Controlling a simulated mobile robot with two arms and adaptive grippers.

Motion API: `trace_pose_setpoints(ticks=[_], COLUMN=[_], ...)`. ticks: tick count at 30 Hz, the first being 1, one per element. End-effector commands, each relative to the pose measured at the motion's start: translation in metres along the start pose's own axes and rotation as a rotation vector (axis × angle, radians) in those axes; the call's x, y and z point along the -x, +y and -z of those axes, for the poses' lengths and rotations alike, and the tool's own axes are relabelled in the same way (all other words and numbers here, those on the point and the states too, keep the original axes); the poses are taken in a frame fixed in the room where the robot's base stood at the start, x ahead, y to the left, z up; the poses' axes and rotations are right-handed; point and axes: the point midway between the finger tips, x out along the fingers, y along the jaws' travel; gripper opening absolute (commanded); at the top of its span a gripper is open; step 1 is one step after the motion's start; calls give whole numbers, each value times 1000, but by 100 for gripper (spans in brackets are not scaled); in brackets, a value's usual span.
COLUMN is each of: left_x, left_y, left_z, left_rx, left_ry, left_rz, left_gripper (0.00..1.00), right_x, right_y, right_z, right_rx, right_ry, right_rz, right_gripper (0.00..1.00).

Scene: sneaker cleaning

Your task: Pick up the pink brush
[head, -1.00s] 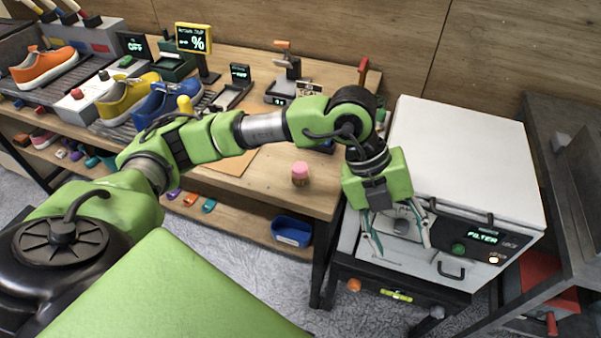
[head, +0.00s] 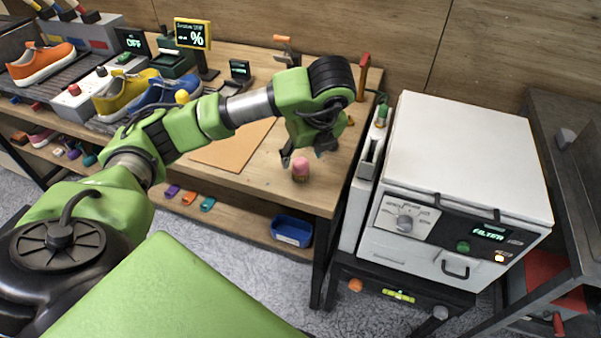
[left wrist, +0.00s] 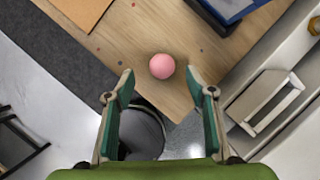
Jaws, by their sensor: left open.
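The pink brush (head: 301,168) stands upright on the wooden workbench near its front right corner in the head view. In the left wrist view its round pink top (left wrist: 162,66) shows from above, just beyond the fingertips. My left gripper (head: 304,160) is open and empty, above and around the brush's far side in the head view. In the left wrist view my left gripper (left wrist: 167,84) has its two teal-padded fingers spread wide, with the pink top lying between their lines and a little ahead. The brush's lower part is hidden in the wrist view. My right gripper is not in view.
A white filter machine (head: 465,150) stands right of the workbench (head: 330,195). A brown mat (head: 235,145) lies left of the brush. A blue bin (head: 291,231) sits on the lower shelf. Yellow and blue shoes stand at the left.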

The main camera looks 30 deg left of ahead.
Motion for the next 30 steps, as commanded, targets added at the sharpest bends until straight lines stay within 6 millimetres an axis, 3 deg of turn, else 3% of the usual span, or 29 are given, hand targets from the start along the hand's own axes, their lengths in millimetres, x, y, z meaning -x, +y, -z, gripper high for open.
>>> trace_pose_setpoints(ticks=[10, 18, 26, 30], left_x=[-27, -61, -64, -64], left_y=[-1, -2, -3, -3], left_z=[2, 2, 2, 2], left_rx=[0, -1, -1, -1], left_ry=[3, 0, 0, 0], left_rz=[-3, -3, 0, 0], left_gripper=[50, 50, 50, 17], right_x=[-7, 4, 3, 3], right_y=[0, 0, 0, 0], right_z=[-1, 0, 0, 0], right_rx=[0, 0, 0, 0], right_ry=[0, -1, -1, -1], right_rz=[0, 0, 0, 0], right_gripper=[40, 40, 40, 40])
